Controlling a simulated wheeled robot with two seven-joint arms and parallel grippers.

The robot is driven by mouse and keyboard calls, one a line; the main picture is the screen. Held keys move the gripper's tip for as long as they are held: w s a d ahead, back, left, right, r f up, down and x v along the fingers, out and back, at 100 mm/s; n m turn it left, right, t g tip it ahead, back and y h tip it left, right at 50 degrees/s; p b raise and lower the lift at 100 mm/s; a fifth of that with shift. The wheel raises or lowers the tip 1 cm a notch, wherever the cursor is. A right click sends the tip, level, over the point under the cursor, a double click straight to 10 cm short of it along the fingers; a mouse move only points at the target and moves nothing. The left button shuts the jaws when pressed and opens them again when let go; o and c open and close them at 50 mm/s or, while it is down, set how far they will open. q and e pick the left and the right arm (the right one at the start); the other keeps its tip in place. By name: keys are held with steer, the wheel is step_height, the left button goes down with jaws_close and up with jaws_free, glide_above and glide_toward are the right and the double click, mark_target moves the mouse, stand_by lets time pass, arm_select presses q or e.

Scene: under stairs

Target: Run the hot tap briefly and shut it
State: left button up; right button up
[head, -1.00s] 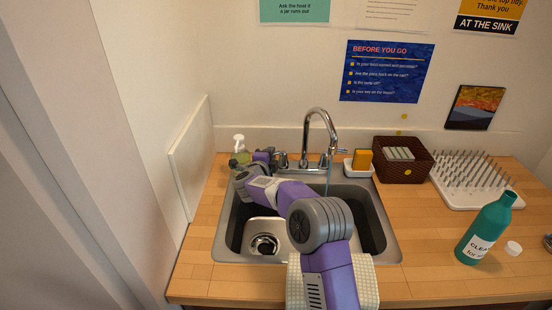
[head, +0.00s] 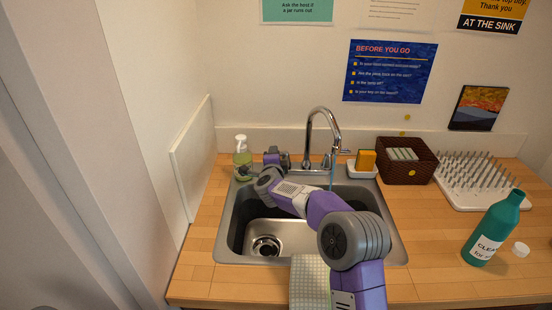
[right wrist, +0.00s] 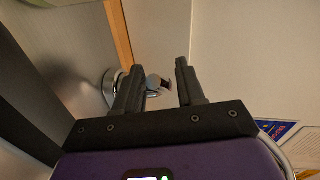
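The chrome tap (head: 322,117) stands behind the steel sink, and a thin bluish stream of water (head: 332,176) falls from its spout. Its right lever (head: 343,151) shows in the head view; the left handle is mostly hidden behind my right gripper (head: 279,158). In the right wrist view, my right gripper (right wrist: 158,70) has its two fingers apart, with a chrome tap handle (right wrist: 152,86) showing between and beyond them. I cannot tell whether a finger touches it. My left gripper is not in view.
A soap bottle (head: 242,160) stands just left of my right gripper. A sponge dish (head: 362,168), a brown basket (head: 406,168) and a drying rack (head: 476,184) are right of the tap. A teal bottle (head: 494,228) stands at the front right. A cloth (head: 309,280) hangs at the sink's front.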

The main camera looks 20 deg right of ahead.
steer(key=shift+s, duration=0.15)
steer(key=v, duration=0.7)
steer(key=shift+s, duration=0.15)
steer(key=shift+p, duration=0.3)
